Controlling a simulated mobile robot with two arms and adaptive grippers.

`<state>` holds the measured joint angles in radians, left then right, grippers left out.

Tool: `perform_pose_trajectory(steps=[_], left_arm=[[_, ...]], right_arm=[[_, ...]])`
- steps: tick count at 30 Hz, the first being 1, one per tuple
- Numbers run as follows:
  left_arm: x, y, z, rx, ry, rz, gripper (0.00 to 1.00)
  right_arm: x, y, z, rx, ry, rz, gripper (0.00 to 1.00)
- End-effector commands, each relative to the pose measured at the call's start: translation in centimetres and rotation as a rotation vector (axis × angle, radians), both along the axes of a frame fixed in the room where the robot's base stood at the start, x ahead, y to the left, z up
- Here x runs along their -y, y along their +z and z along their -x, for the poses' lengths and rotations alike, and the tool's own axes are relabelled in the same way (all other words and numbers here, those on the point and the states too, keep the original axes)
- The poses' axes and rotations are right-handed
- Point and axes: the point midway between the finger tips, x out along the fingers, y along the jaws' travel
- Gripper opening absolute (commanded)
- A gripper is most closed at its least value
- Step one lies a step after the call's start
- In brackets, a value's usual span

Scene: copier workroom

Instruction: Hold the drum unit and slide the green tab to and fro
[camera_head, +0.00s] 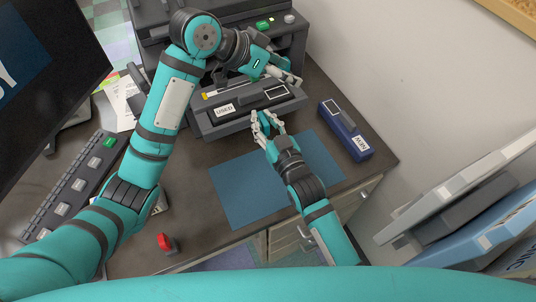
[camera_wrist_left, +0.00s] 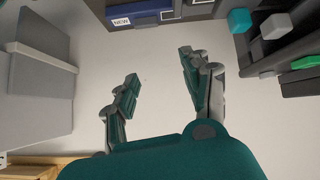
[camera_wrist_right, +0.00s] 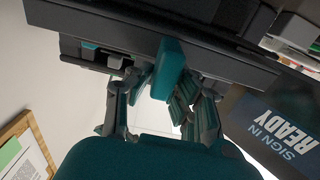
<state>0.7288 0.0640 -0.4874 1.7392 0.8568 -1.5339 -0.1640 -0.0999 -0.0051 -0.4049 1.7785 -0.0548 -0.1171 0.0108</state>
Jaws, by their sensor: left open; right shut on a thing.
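The dark drum unit (camera_head: 250,107), labelled USED, lies lengthwise in front of the copier. My right gripper (camera_head: 264,117) is at its front side. In the right wrist view, its fingers close on a teal-green block (camera_wrist_right: 168,68) that stands out from the dark unit. A smaller teal piece (camera_wrist_right: 90,45) shows farther along toward the unit's end; I cannot tell for sure which is the green tab. My left gripper (camera_head: 296,80) is near the unit's right end. In the left wrist view its fingers (camera_wrist_left: 160,85) are apart with nothing between them.
A blue unit labelled NEW (camera_head: 345,130) lies on the counter to the right. A blue mat (camera_head: 240,190) lies in front, partly under my right arm. A red button (camera_head: 166,242) stands near the front edge.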

Motion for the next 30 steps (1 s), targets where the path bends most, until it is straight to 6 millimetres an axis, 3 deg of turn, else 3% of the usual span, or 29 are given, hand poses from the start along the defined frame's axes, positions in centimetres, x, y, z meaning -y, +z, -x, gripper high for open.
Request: perform_pose_trajectory(steps=[21, 30], left_arm=[[-2.8, -4.9, 13.2, -0.220, -0.304, -0.120, 0.48], [-3.9, -5.8, 16.7, -0.274, -0.389, -0.156, 0.48]], right_arm=[[0.1, -0.6, 0.1, -0.011, -0.001, 0.008, 0.00], [0.1, -0.6, 0.1, -0.011, 0.000, 0.008, 0.00]])
